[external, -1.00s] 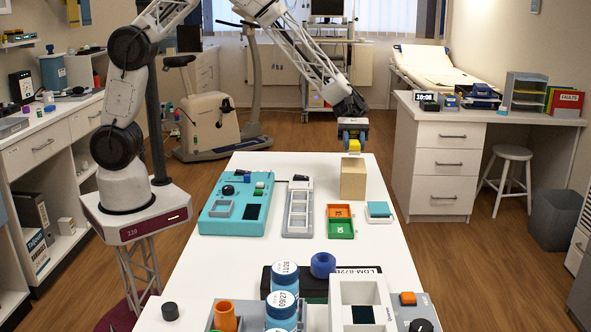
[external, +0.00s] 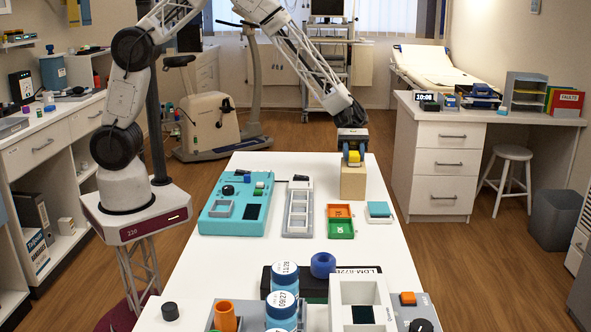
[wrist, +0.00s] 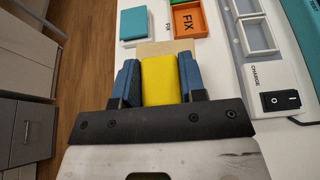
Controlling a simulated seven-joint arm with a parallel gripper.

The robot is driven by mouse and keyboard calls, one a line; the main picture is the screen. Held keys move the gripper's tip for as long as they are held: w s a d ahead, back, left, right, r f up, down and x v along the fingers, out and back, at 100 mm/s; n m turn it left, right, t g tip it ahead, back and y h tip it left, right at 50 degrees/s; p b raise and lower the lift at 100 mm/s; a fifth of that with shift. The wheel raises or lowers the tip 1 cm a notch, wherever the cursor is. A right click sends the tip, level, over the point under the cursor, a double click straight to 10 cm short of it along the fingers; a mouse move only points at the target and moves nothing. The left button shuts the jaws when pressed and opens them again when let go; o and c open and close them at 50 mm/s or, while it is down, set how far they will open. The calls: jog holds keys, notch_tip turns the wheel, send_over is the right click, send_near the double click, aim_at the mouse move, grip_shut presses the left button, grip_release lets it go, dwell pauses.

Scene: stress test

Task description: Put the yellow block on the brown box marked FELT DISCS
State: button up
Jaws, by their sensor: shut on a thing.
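The yellow block (external: 354,157) is between the two blue fingers of my gripper (external: 353,157), which is shut on it. In the wrist view the yellow block (wrist: 160,82) also sits between the fingers (wrist: 160,80). The brown box (external: 353,184) stands on the white table's far right part, directly below the block. Its pale brown top edge (wrist: 165,47) shows past the block in the wrist view. The block is at the height of the box top; I cannot tell whether it touches. No lettering on the box can be read.
Orange (external: 339,211) and green (external: 341,229) trays and a teal-topped pad (external: 378,209) lie in front of the box. A grey compartment tray (external: 298,209) and a teal panel (external: 235,207) are to its left.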

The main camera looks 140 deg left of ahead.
jog(key=shift+f, duration=0.1)
jog(key=o, duration=0.9)
jog(key=v, duration=1.2)
dwell(0.6)
